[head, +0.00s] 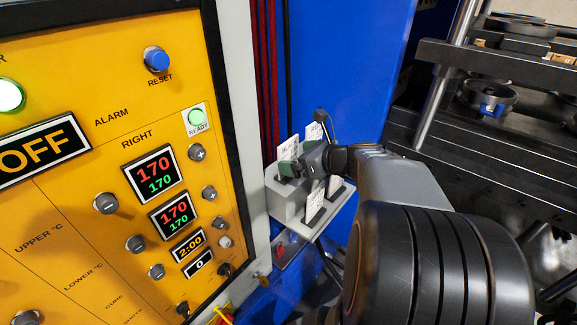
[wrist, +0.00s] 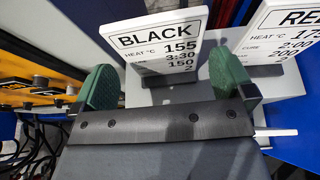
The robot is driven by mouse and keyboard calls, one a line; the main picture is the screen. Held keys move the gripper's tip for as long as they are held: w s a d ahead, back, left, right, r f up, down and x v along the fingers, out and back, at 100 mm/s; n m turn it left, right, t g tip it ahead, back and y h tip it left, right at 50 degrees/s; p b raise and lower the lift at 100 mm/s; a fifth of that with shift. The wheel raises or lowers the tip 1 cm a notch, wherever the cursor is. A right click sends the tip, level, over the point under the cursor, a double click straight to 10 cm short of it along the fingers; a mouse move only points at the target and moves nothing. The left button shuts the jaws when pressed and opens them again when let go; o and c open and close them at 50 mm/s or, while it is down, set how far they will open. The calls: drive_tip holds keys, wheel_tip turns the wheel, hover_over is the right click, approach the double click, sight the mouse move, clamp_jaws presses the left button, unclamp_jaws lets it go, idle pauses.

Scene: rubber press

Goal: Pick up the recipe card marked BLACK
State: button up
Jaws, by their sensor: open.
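The recipe card marked BLACK (wrist: 165,45) stands upright in the wrist view, white with black print, in a slot of a grey holder. My gripper (wrist: 163,88) is open, with one green finger pad on each side of the card's lower part. I cannot tell whether either pad touches it. In the head view my gripper (head: 298,163) is at the grey card holder (head: 284,204), beside the blue wall. A white card behind it there is partly hidden by the gripper.
A second card marked RED (wrist: 285,35), partly cut off, stands close to the right of the right finger. Other white cards (head: 316,202) stand in the holder. A yellow control panel (head: 100,150) is on the left and a dark metal press (head: 500,130) on the right.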

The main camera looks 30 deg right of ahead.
sight(290, 156)
drive_tip(key=shift+x, duration=1.95)
drive_tip(key=shift+d, duration=0.1)
drive_tip(key=c, duration=0.7)
